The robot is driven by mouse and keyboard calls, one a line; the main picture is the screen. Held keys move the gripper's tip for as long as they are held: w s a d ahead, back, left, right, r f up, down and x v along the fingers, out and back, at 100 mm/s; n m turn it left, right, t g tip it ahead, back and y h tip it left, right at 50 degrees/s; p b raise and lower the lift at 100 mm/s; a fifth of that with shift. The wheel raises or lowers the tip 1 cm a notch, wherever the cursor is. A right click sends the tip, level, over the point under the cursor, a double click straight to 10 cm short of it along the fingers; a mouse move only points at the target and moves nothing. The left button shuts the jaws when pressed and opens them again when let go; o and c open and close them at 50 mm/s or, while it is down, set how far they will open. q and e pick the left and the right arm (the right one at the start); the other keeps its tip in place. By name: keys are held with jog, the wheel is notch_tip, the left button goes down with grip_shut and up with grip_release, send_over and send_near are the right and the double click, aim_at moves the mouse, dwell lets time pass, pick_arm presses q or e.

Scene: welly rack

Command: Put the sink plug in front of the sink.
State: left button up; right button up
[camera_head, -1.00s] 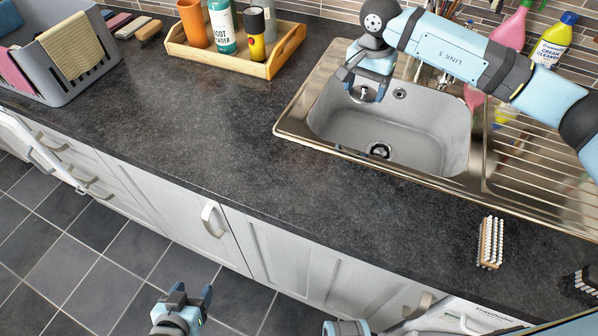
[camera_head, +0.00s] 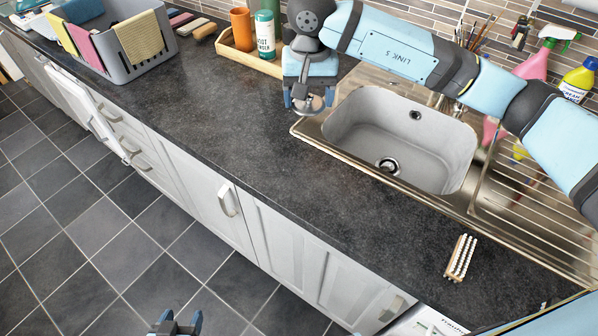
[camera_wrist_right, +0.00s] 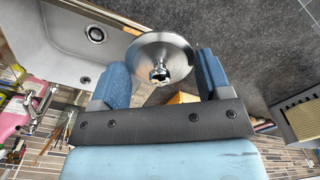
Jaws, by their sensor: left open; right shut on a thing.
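The sink plug (camera_head: 313,104), a round metal disc with a small knob, is held between the fingers of my right gripper (camera_head: 309,99). In the right wrist view the plug (camera_wrist_right: 160,58) shows its shiny disc between the two blue fingers of the right gripper (camera_wrist_right: 163,76). My left gripper (camera_head: 175,324) is open and empty, low at the bottom edge, over the floor in front of the cupboards.
The dark worktop (camera_head: 240,130) in front and left of the sink is mostly clear. A brush (camera_head: 461,257) lies on it at the right front. A wooden tray (camera_head: 240,56) with bottles stands behind. A grey basket (camera_head: 118,66) with cloths is at the far left.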

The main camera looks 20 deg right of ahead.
jog(key=shift+s+a, duration=0.15)
jog(key=shift+a, duration=0.05)
jog(key=p, duration=0.2)
send_over(305, 169)
notch_tip(305, 169, down, 15)
jog(key=shift+r, duration=0.15)
notch_tip(305, 169, down, 5)
jog(key=shift+f+p, duration=0.1)
jog(key=shift+p, duration=0.3)
jog(key=shift+f, duration=0.1)
jog(key=o, duration=0.9)
